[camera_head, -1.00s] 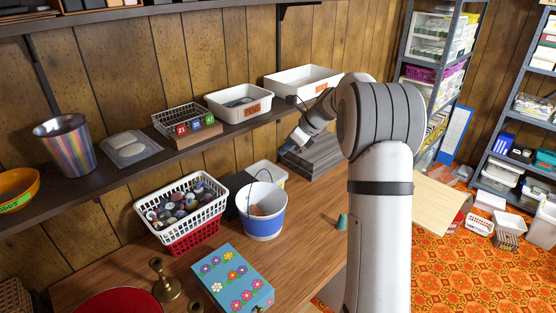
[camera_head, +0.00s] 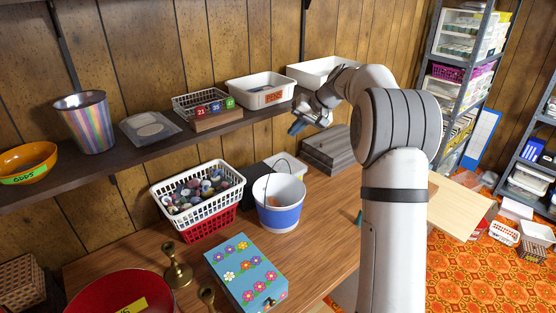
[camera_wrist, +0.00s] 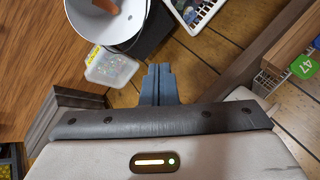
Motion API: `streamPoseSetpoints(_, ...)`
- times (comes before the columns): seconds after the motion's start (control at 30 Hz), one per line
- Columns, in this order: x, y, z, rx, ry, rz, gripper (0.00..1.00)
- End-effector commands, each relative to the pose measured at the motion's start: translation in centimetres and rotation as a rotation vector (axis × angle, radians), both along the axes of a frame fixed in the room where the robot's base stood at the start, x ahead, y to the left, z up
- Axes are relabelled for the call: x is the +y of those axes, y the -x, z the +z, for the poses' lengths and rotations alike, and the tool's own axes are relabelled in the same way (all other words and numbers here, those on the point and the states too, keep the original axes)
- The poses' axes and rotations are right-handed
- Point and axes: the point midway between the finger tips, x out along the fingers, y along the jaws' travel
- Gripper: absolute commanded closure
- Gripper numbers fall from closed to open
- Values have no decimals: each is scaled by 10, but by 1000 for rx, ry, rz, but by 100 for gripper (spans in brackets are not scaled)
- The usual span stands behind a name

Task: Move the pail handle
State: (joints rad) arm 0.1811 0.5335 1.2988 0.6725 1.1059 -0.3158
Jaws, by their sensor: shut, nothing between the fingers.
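The pail (camera_head: 279,207) is white with a blue band and stands on the wooden desk. Its thin dark wire handle (camera_head: 281,158) stands raised in an arch above the rim. In the wrist view the pail (camera_wrist: 84,22) is at the top, with an orange-brown thing inside and the handle (camera_wrist: 122,48) curving along its lower edge. My gripper (camera_head: 293,130) is up and behind the pail, near the shelf's edge, apart from the handle. In the wrist view its fingers (camera_wrist: 158,70) are together with nothing between them.
A white basket (camera_head: 205,208) of several spools in a red one is left of the pail. A clear box (camera_wrist: 112,67) is close behind it, and dark grey stacked slabs (camera_head: 327,150) are to the right. A flowered blue box (camera_head: 247,272) is in front. The shelf (camera_head: 165,148) overhangs behind.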

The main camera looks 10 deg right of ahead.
Motion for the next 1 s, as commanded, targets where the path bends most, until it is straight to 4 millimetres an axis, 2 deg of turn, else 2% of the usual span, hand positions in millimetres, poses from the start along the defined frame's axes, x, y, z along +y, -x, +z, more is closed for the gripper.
streamPoseSetpoints(0.2,10,-7,-2,-287,198,446,100)
streamPoseSetpoints(0.4,18,-10,0,-475,327,743,100)
streamPoseSetpoints(0.67,23,-13,-3,-544,375,854,100)
streamPoseSetpoints(0.87,40,-24,-27,-541,374,854,100)
streamPoseSetpoints(1.0,55,-35,-52,-540,372,852,100)
